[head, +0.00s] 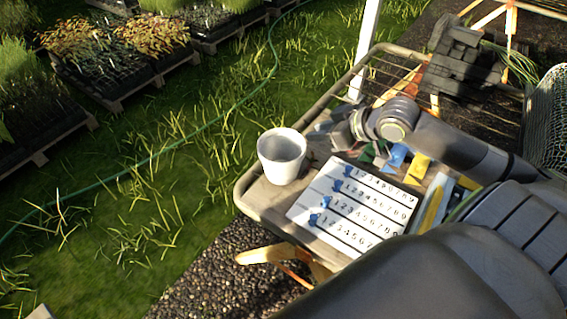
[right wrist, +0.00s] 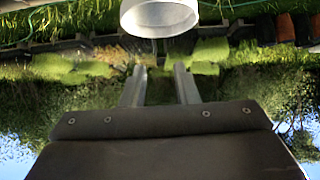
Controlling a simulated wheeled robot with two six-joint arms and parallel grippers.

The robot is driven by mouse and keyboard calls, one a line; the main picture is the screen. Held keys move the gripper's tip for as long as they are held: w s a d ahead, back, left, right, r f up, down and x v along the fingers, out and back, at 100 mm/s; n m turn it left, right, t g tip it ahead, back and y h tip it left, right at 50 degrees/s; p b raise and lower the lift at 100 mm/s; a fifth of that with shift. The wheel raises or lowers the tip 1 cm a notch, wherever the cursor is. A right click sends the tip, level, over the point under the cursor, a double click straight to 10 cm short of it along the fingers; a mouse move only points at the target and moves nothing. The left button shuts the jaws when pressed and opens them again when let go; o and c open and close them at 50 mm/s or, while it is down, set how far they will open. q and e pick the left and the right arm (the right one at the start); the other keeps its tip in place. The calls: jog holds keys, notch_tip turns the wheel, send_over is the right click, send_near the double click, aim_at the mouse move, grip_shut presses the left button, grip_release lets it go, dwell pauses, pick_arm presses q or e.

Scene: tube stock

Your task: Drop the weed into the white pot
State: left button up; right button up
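The white pot (head: 281,158) stands upright near the left corner of the table. It also shows at the top of the right wrist view (right wrist: 160,18), beyond the fingertips. My right gripper (head: 322,137) is just right of the pot in the head view, above the table and apart from the pot as far as I can tell. In the right wrist view its two fingers (right wrist: 158,72) stand apart with a clear gap, and I see nothing held between them. I cannot make out the weed in either view. My left gripper is not in view.
A white numbered sheet (head: 350,210) with blue pieces lies on the table (head: 258,202) in front of the pot. Coloured tags (head: 397,155) lie beside it. A dark blocky object (head: 460,58) is at the far right. Grass, a green hose (head: 222,115) and plant trays lie beyond.

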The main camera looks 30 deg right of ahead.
jog(key=p+v, duration=0.4)
jog(key=v, duration=0.3)
jog(key=shift+s+r+p, duration=0.15)
jog(key=shift+r+p, duration=0.1)
jog(key=shift+p, duration=0.1)
jog(key=shift+f, duration=0.1)
